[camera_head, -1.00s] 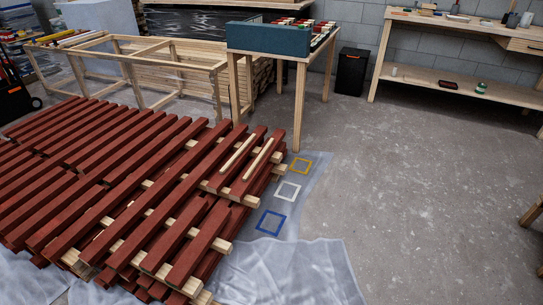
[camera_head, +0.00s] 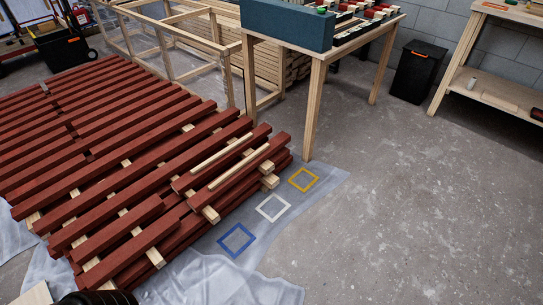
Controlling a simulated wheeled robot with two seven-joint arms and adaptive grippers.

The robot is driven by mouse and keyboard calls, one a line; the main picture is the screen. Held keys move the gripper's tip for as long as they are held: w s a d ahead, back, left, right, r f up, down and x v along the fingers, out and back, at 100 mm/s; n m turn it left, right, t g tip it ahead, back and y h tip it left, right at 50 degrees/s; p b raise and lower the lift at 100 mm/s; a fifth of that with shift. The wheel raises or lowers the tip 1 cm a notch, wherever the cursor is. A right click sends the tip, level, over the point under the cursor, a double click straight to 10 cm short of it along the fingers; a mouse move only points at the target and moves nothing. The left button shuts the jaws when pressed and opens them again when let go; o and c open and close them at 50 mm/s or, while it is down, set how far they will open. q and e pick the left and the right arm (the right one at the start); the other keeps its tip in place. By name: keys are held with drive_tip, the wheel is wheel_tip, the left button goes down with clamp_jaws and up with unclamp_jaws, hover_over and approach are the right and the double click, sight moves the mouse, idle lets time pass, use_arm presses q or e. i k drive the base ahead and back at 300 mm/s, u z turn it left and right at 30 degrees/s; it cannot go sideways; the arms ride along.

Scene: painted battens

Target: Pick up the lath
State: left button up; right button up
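Two thin pale wooden laths lie side by side on top of the stack of dark red battens (camera_head: 110,135), near its right end. One lath (camera_head: 221,154) is farther left; the other lath (camera_head: 239,168) is closer to the stack's right edge. Both run diagonally, roughly along the battens, with a gap between them. Nothing covers them.
Plastic sheeting with blue (camera_head: 237,240), white (camera_head: 273,208) and yellow (camera_head: 303,180) square outlines lies right of the stack. A wooden table (camera_head: 315,75) with a blue-green box (camera_head: 288,25) stands behind. A black bin (camera_head: 414,72) stands farther right. The concrete floor right is clear.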

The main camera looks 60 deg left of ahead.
sight(218, 182)
drive_tip(key=i, duration=1.55)
drive_tip(key=u, duration=3.5)
drive_tip(key=i, duration=0.5)
drive_tip(key=u, duration=0.05)
